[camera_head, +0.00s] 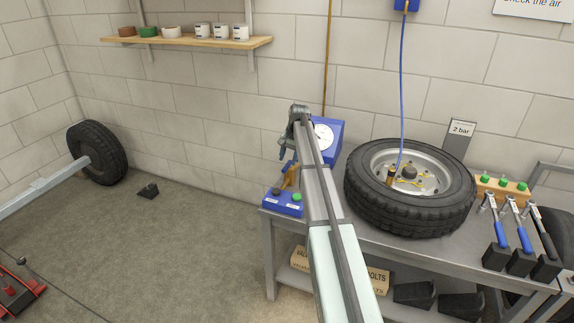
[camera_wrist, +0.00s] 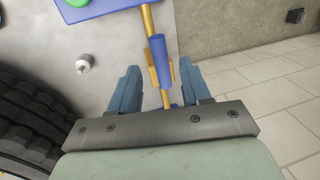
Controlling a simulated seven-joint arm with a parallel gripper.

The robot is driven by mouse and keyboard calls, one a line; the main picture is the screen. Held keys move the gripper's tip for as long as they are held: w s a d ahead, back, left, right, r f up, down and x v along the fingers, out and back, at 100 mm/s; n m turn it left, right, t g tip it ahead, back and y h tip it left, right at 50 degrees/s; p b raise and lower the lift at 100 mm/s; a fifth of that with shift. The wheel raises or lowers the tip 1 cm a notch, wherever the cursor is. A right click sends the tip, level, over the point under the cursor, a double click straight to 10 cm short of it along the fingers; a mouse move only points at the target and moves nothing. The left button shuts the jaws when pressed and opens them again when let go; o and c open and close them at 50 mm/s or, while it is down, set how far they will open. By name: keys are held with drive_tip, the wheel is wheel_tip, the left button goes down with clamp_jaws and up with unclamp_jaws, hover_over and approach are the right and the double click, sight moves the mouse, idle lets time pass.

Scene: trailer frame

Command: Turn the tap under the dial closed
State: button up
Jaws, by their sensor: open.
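The dial (camera_head: 322,132) has a white face in a blue housing at the back left of the bench, partly hidden by my arm. The brass tap (camera_head: 291,178) is below and left of it, above a blue box. In the wrist view, the tap's blue handle (camera_wrist: 157,52) lies roughly along its brass pipe. My gripper (camera_wrist: 160,78) is open, with one blue-grey finger on each side of the handle. Gaps show on both sides; contact cannot be seen. In the head view my gripper (camera_head: 287,160) is near the tap, largely hidden by my arm.
A tyre (camera_head: 410,215) lies on the metal bench, right of my arm. Tools with blue handles (camera_head: 524,238) stand at the right. Open floor lies left of the bench.

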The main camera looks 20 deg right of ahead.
sight(286, 166)
drive_tip(key=shift+w+a+f, duration=0.15)
drive_tip(key=shift+f, duration=0.75)
drive_tip(key=shift+w+a+f, duration=0.1)
drive_tip(key=shift+a+f, duration=0.05)
drive_tip(key=shift+f, duration=0.75)
clamp_jaws()
